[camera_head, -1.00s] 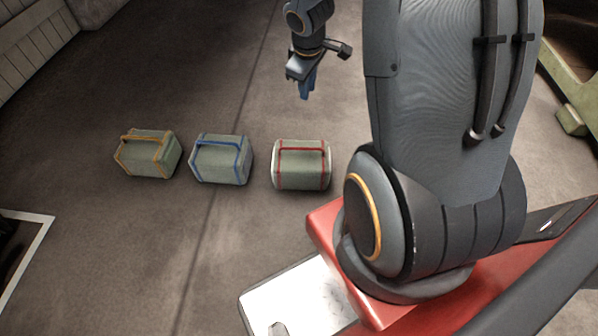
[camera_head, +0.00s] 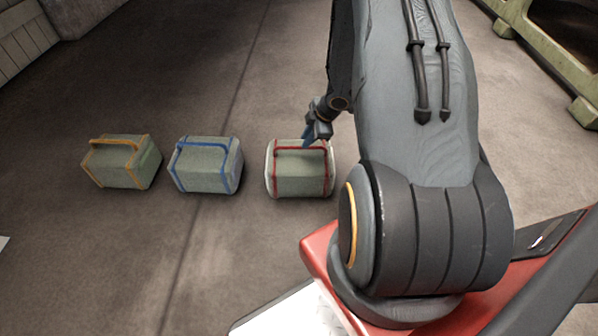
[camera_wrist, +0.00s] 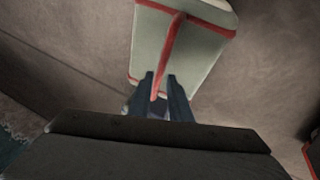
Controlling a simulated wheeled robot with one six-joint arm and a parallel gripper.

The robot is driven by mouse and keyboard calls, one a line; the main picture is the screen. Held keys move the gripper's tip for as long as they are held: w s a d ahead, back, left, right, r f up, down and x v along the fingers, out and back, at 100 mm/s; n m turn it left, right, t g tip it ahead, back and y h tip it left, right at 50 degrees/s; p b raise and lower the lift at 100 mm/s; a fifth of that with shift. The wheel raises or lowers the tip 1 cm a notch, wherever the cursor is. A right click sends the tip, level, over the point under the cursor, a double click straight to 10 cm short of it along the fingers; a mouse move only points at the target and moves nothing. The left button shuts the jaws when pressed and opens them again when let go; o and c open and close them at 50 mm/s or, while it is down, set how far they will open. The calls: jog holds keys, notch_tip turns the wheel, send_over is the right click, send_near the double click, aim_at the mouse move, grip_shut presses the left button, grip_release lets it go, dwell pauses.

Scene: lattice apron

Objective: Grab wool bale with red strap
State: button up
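The wool bale with the red strap (camera_head: 300,181) is a pale grey-green block on the floor, the rightmost of three. Its red handle (camera_head: 300,149) runs along the top. My gripper (camera_head: 309,136) is at the bale's top, beside or over the handle. In the wrist view, my gripper (camera_wrist: 160,78) has its two dark blue fingers apart, with the red strap (camera_wrist: 170,45) running between them and a gap showing. Contact between fingers and strap cannot be told. The bale (camera_wrist: 197,60) fills the upper middle of the wrist view.
A bale with a blue strap (camera_head: 205,168) stands just left, and one with a yellow strap (camera_head: 116,168) further left. A green metal frame (camera_head: 560,60) stands at the upper right. The floor in front of the bales is clear.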

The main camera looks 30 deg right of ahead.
aim_at(300, 147)
jog(key=shift+b+x, duration=2.2)
jog(key=shift+x, duration=1.35)
jog(key=shift+r, duration=0.1)
grip_shut()
